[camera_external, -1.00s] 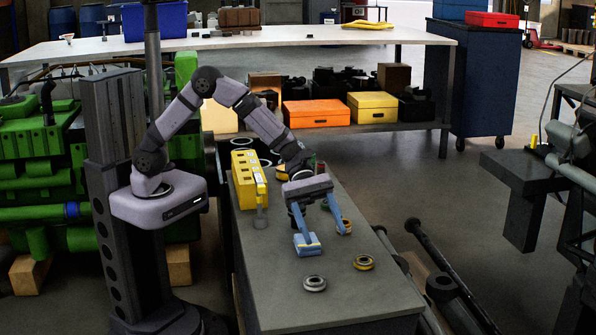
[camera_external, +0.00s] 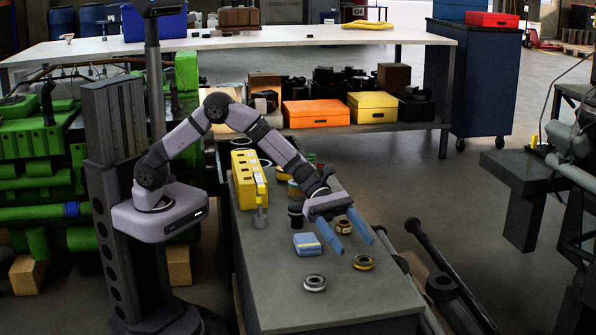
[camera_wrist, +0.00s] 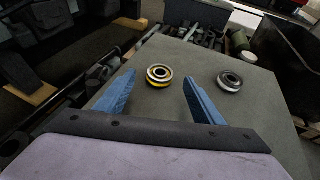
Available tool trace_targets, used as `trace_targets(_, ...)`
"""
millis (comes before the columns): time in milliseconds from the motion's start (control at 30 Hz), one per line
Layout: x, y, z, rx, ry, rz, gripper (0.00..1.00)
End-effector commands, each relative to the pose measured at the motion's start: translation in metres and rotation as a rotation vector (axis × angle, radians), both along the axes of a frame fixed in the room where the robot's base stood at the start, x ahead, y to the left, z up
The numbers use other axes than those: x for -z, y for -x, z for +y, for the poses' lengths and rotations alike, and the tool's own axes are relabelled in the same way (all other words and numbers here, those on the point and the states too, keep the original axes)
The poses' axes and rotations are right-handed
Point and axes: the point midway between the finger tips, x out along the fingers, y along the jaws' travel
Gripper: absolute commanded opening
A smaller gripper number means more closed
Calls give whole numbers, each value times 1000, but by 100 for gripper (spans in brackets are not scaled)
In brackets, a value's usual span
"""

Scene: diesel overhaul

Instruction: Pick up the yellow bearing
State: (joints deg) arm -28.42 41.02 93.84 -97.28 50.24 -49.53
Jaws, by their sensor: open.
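The yellow bearing (camera_external: 363,262) lies flat on the grey workbench top (camera_external: 270,275), near its right edge. It is a ring with a yellow rim and a dark centre. In the wrist view the yellow bearing (camera_wrist: 159,75) shows ahead of the fingers, a little left of the midline between them. My gripper (camera_external: 355,237) is open and empty, its blue fingers above the bench and just behind the bearing. In the wrist view my gripper (camera_wrist: 157,92) has its fingers spread wide, not touching the bearing.
A silver bearing (camera_external: 315,283) lies to the left and front. A blue and yellow block (camera_external: 307,244) and a brass-coloured ring (camera_external: 344,227) are near my gripper. A yellow box-like part (camera_external: 248,179) stands at the back left. The bench's front is clear.

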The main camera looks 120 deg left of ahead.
Motion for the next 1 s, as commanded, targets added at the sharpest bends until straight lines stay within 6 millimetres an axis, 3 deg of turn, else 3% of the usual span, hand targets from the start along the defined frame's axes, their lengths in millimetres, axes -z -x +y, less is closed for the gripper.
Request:
trace_targets(400, 20, -36, -20, 2, 0, 0, 62)
trace_targets(700, 21, -38, -21, 1, 0, 1, 62)
trace_targets(900, 21, -38, -21, 1, 0, 1, 14)
trace_targets(1000, 20, -38, -21, 1, 0, -1, 13)
